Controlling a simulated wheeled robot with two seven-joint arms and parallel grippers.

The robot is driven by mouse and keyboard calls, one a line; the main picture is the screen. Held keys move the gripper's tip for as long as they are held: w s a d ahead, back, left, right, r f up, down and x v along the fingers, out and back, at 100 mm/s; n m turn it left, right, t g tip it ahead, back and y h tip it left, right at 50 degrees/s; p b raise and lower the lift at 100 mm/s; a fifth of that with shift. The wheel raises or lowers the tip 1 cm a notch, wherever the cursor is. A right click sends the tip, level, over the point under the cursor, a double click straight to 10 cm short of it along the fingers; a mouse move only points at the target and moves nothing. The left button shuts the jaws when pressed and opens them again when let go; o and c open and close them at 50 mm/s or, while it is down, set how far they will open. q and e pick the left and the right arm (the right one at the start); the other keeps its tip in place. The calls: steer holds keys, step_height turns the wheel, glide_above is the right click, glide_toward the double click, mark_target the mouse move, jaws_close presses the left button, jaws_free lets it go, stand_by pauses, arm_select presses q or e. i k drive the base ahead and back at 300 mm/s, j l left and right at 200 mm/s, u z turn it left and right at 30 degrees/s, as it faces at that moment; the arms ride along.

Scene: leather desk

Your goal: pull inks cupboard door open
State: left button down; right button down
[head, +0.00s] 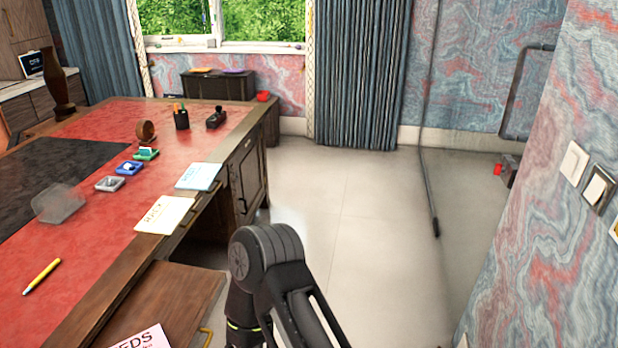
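A dark wooden cupboard door (252,178) with a panel is in the far end of the desk's right side. It looks shut, with a small handle (241,206) at its near edge. I cannot read which card, if any, names it as the inks cupboard. A pale blue card (198,177) and a cream card (165,214) lie at the desk's edge above this side; their writing is too small to read. One of my dark arms rises at the bottom middle, in front of the floor beside the desk. Neither gripper is in view.
The red leather-topped desk (85,225) fills the left, with a pen cup (181,118), small trays and a yellow pen (41,276). A pink card (140,338) ending in "EDS" lies near the bottom.

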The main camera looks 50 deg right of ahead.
mark_target(248, 164)
steer(key=z, duration=1.25)
